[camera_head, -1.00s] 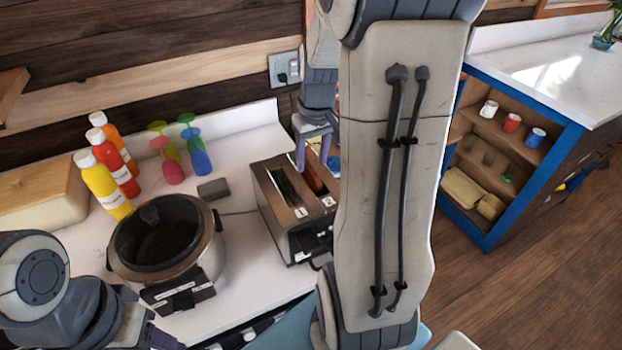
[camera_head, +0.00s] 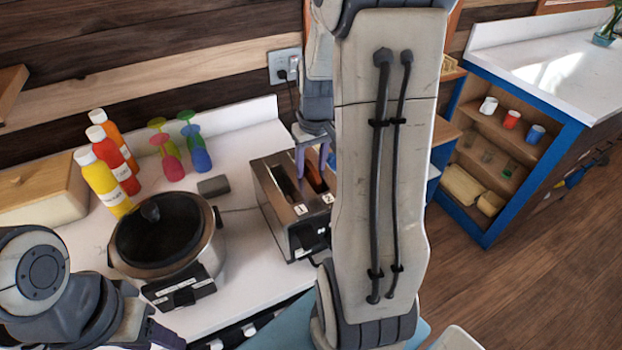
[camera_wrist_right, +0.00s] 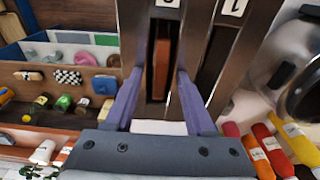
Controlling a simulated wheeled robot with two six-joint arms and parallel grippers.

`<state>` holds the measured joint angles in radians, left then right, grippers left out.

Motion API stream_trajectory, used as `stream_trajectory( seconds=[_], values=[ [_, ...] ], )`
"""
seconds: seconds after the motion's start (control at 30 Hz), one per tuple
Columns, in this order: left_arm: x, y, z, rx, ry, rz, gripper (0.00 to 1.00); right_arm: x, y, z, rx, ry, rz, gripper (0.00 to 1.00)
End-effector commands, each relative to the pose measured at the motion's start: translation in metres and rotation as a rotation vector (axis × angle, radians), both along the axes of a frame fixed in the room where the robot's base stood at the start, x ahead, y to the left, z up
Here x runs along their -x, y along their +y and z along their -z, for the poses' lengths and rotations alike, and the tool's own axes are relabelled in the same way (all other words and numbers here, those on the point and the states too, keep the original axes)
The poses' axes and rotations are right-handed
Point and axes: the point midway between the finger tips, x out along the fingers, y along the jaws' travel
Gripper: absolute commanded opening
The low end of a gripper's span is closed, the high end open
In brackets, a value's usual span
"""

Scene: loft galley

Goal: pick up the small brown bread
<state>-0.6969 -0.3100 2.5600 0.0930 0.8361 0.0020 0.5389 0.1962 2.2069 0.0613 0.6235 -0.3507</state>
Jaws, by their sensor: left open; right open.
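The small brown bread (camera_wrist_right: 161,68) stands in one slot of the metal toaster (camera_head: 268,196). In the head view its brown top edge (camera_head: 317,183) shows in the right-hand slot. My right gripper (camera_head: 312,162) is above that slot, pointing down, with its purple fingers apart. In the right wrist view the fingers of this gripper (camera_wrist_right: 160,80) appear on either side of the bread, with nothing gripped. The toaster's other slot (camera_wrist_right: 214,62) looks dark and empty. My left gripper (camera_head: 160,338) is at the bottom left, open and partly cut off by the frame.
A slow cooker (camera_head: 166,236) stands left of the toaster. A small grey block (camera_head: 213,186) lies near the toaster. A blue-edged shelf (camera_head: 490,170) is at right.

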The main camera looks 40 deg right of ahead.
Motion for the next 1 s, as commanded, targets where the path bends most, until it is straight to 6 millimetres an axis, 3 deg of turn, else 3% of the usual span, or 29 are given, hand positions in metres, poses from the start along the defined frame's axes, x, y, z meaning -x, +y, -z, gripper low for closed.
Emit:
stream_trajectory(
  seconds=[0.2,0.23,0.37,1.0],
  values=[
    [0.0,0.0,0.0,0.0,0.0,0.0,0.5,0.0001,0.0,0.0002,0.0,0.0,0.0,0.55],
    [0.0,0.0,0.0,0.0,0.0,0.0,0.5,0.0,0.0001,0.0002,0.0,0.0,0.0,0.51],
    [0.0,0.0,0.0,0.0,0.0,0.0,0.5,0.0,0.0001,0.0002,0.0,0.001,0.0,0.01],
    [0.0,0.0,0.0,0.0,0.0,0.0,0.5,0.0001,0.0001,0.0001,0.0,0.0,0.0,0.0]
  ],
)
